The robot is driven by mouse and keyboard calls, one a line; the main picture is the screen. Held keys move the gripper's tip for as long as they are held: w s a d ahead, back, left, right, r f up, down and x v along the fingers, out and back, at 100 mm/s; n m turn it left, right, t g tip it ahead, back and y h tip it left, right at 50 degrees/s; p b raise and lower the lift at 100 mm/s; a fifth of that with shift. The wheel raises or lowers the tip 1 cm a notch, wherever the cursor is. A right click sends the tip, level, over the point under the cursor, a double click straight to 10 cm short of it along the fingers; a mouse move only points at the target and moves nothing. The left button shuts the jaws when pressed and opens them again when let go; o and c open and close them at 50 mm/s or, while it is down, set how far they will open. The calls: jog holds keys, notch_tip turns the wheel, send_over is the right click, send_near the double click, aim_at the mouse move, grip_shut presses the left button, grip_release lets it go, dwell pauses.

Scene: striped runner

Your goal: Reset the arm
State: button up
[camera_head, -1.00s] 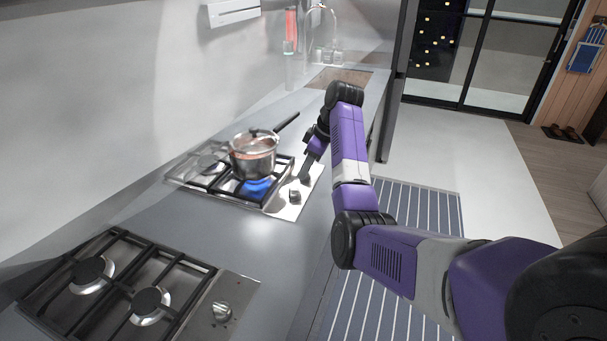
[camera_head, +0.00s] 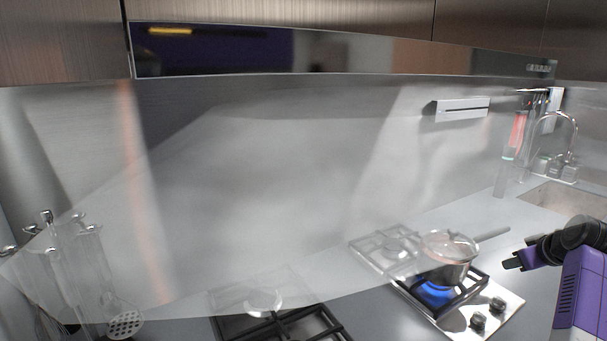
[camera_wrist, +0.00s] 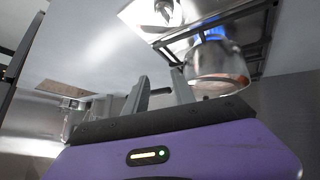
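My gripper (camera_head: 512,262) is at the right of the head view, beside the hob and apart from the pot. In the wrist view my gripper (camera_wrist: 160,82) shows two grey fingers standing apart with nothing between them. A lidded metal pot (camera_head: 447,258) sits on the right-hand hob (camera_head: 462,325), over a blue glow at the burner. The pot also shows in the wrist view (camera_wrist: 218,68), behind the right finger. Part of my purple arm is cut off by the right edge of the head view.
Two knobs (camera_head: 478,321) are at the hob's front. A second hob (camera_head: 285,326) is partly visible at the bottom. A utensil holder (camera_head: 85,255) stands at the left. The sink (camera_head: 570,199) and tap (camera_head: 573,135) are at the far right. Upper cabinets (camera_head: 300,12) overhang the counter.

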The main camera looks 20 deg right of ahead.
jog(key=s+a+f+t+h, duration=0.1)
jog(key=s+a+f+t, duration=0.15)
jog(key=a, duration=0.75)
jog(key=s+a+f+m+t+h, duration=0.1)
jog(key=a+f+t+h, duration=0.15)
jog(key=a, duration=0.75)
jog(key=s+a+f+t+h, duration=0.1)
jog(key=s+a+f+t, duration=0.15)
jog(key=a, duration=0.75)
jog(key=s+a+r+n+t+y, duration=0.1)
jog(key=s+a+r+y, duration=0.15)
jog(key=s+a, duration=0.6)
jog(key=s+a+r+n+t+y, duration=0.15)
jog(key=s+a+y, duration=0.35)
jog(key=a, duration=0.7)
jog(key=s+a+f+n+g+y, duration=0.1)
jog(key=s+a, duration=0.2)
jog(key=s, duration=0.2)
jog(key=s+a+f+g+y+b, duration=0.1)
jog(key=s+a+f, duration=0.1)
jog(key=s, duration=0.3)
jog(key=shift+s+a+n, duration=0.3)
jog(key=shift+a+n, duration=0.05)
jog(key=shift+a, duration=0.15)
